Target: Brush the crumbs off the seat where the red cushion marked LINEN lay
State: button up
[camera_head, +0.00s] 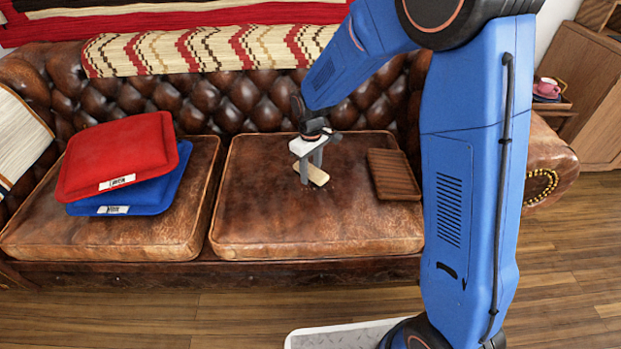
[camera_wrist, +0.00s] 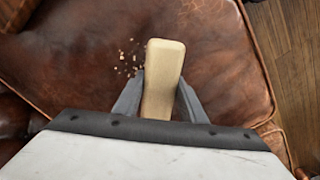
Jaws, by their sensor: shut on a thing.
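My gripper (camera_head: 311,166) is over the middle seat cushion (camera_head: 290,222) of a brown leather sofa. It is shut on a pale wooden brush (camera_head: 317,175), seen from above between the fingers in the wrist view (camera_wrist: 164,66). The bristles are hidden, and I cannot tell whether they touch the leather. Crumbs (camera_wrist: 126,58) lie on the seat just left of the brush in the wrist view. The red cushion (camera_head: 118,152) with a white label, its small print hard to read, lies on a blue cushion (camera_head: 170,190) on the left seat.
A brown ribbed tray-like thing (camera_head: 393,174) lies on the seat right of my gripper. The tufted backrest (camera_head: 255,100) with a striped throw (camera_head: 210,48) rises behind. The front of the middle seat is clear. My blue arm hides the sofa's right part.

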jog(key=shift+r, duration=1.3)
